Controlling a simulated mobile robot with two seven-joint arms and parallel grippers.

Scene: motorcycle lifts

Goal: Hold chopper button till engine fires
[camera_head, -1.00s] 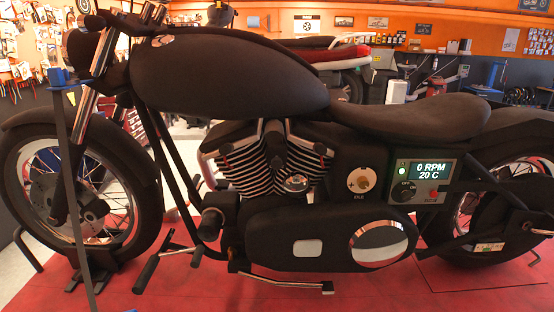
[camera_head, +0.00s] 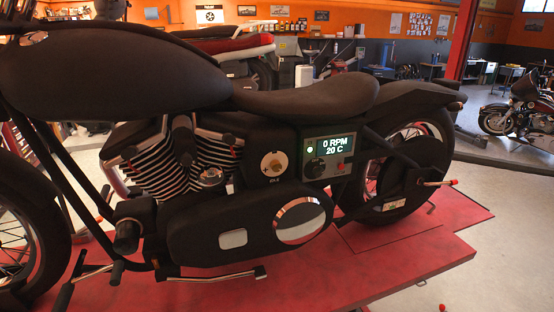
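The black chopper (camera_head: 300,100) stands side-on on a red lift platform (camera_head: 390,262), front to the left. Its control panel (camera_head: 328,156) sits below the seat, with a screen reading 0 RPM and 20 C. A green light (camera_head: 310,150) is lit beside the screen. A dark rotary switch (camera_head: 315,168) and a small red button (camera_head: 340,168) sit below the screen. A round brass knob (camera_head: 274,164) is on a plate left of the panel. The V-twin engine (camera_head: 190,160) is in the middle. Neither of my grippers shows in view.
A red motorcycle (camera_head: 235,45) stands behind the chopper. Another motorcycle (camera_head: 520,115) is at the far right, near a red post (camera_head: 463,40). Open pale floor (camera_head: 500,230) lies right of the platform. A foot lever with a red tip (camera_head: 452,183) sticks out at the rear wheel.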

